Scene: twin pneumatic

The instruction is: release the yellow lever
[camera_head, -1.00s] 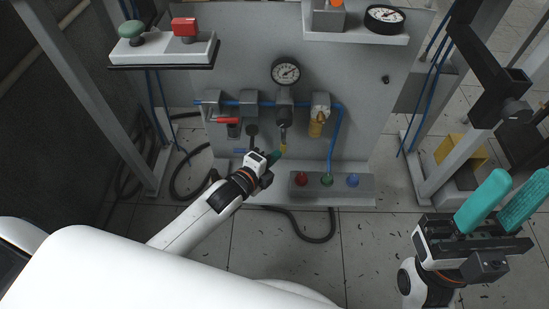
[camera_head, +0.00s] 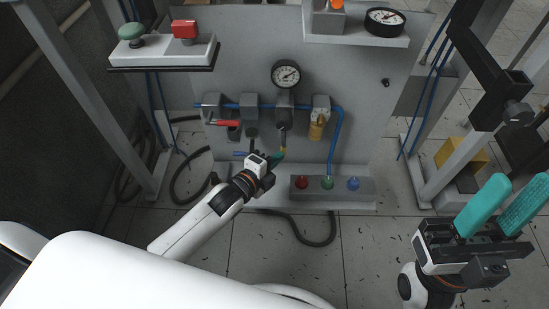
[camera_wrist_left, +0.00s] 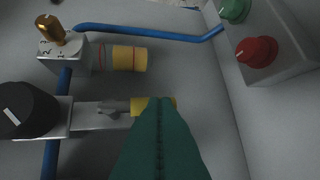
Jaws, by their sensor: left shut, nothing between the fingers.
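A grey lever with a yellow end (camera_head: 284,149) hangs below the pressure gauge on the grey panel. In the left wrist view its yellow end (camera_wrist_left: 168,102) is partly hidden behind my teal fingertips. My left gripper (camera_head: 281,156) is shut and empty, its fingertips at the yellow end. They overlap it in the left wrist view (camera_wrist_left: 158,100); I cannot tell whether they touch. My right gripper (camera_head: 510,182) is open and empty at the lower right, away from the panel.
The gauge (camera_head: 286,74) and a blue pipe (camera_head: 340,140) are above and beside the lever. A red lever (camera_head: 227,123) is to the left. A box with red, green and blue knobs (camera_head: 327,182) is at the lower right. A black hose (camera_head: 318,238) lies on the floor.

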